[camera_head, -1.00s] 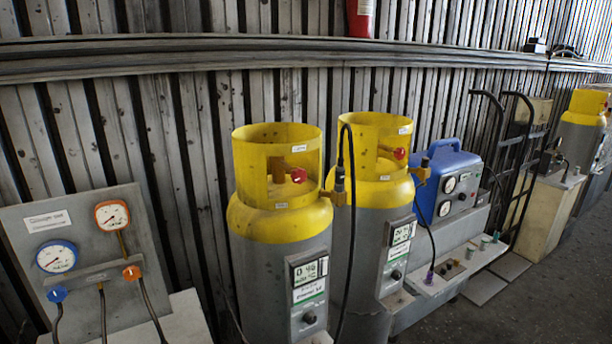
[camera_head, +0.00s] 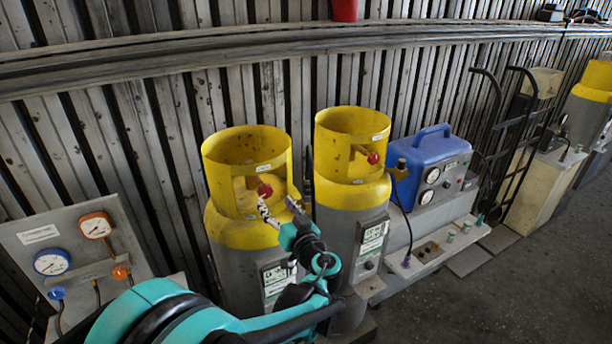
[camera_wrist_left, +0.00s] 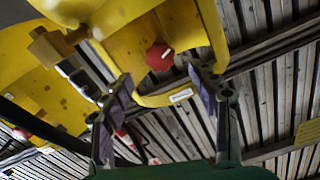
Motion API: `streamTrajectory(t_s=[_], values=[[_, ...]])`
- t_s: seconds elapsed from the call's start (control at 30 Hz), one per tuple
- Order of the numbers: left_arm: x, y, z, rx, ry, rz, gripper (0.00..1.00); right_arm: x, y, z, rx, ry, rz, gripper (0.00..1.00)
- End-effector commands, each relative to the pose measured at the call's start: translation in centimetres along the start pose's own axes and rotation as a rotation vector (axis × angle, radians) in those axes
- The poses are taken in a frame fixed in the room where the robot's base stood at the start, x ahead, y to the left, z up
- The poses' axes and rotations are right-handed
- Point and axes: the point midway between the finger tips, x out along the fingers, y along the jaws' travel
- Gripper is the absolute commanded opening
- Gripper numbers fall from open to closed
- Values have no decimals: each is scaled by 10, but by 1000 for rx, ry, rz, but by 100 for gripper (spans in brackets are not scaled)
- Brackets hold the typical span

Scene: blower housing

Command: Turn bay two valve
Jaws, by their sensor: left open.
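Two grey cylinders with yellow collars stand side by side, the left cylinder (camera_head: 240,265) and the right cylinder (camera_head: 335,225). Each collar opening shows a red valve knob, on the left one (camera_head: 265,190) and on the right one (camera_head: 373,157). I cannot read which is bay two. My left gripper (camera_head: 278,206) is open and empty in front of the left cylinder's collar, just below its knob. In the left wrist view a red knob (camera_wrist_left: 160,56) with a white mark appears between and beyond the open fingers (camera_wrist_left: 160,85). No contact shows. My right gripper is out of view.
A gauge panel (camera_head: 70,235) stands at left. A blue case (camera_head: 430,165) with gauges sits on a grey bench right of the cylinders. A black hand truck (camera_head: 510,145) leans farther right. Corrugated wall stands behind; the floor at lower right is clear.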

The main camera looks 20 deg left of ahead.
Motion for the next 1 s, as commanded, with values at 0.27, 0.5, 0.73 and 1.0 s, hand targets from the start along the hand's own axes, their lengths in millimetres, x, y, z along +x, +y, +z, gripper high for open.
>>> streamTrajectory(t_s=[0.27,0.5,0.73,1.0], values=[[40,0,1,-1,3,-4,60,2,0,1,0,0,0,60],[71,0,0,-1,2,-2,60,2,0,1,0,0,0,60],[76,0,0,-1,2,-1,60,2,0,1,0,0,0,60],[76,0,0,0,2,0,20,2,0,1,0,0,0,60]])
